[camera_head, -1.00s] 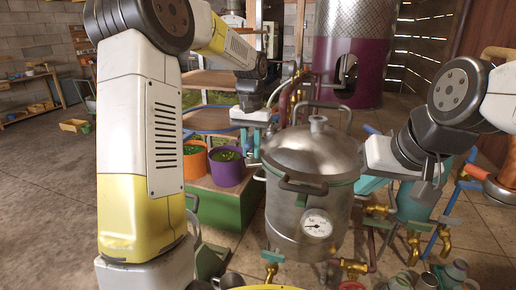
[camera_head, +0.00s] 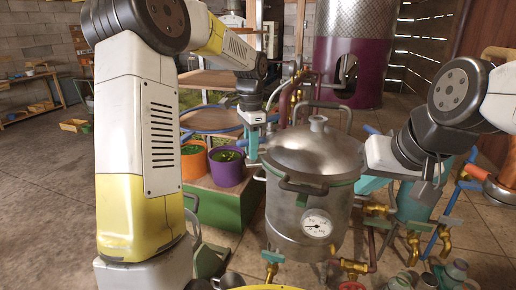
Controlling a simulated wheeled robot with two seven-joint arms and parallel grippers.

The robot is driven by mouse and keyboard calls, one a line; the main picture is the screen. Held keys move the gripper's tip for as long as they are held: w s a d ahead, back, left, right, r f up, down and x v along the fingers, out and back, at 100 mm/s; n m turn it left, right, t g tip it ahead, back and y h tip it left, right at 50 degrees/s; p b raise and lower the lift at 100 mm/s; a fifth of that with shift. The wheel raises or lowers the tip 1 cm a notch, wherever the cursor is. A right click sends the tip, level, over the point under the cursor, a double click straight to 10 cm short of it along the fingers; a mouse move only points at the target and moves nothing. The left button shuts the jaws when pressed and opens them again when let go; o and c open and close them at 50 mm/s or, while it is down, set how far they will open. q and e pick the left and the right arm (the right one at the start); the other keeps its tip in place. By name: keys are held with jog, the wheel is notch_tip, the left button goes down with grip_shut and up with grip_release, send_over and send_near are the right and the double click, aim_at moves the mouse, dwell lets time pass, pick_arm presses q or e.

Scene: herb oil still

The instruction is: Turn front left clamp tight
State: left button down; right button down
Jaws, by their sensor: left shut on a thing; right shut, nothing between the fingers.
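The steel still pot (camera_head: 285,215) stands in the middle with its domed lid (camera_head: 312,150) on. A dark bar-like handle (camera_head: 303,188) crosses its front just under the lid. My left gripper (camera_head: 253,152) is at the left edge of the lid, fingers pointing down, shut on a small part there. That part looks like the front left clamp, but the fingers mostly hide it, and how tight it is cannot be seen. My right gripper (camera_head: 374,186) is shut and empty, beside the pot's right side.
A pressure gauge (camera_head: 317,224) sits on the pot's front. An orange pot (camera_head: 194,160) and a purple pot (camera_head: 227,166) of herbs stand on a green crate (camera_head: 225,208) to the left. Brass valves (camera_head: 414,245) and pipes crowd the right. Open floor lies far left.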

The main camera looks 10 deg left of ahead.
pick_arm(q)
jog(key=shift+w+r+m, duration=0.1)
jog(key=shift+m, duration=0.9)
jog(key=c, duration=1.6)
grip_release()
notch_tip(320, 180, up, 8)
jog(key=shift+f, duration=0.1)
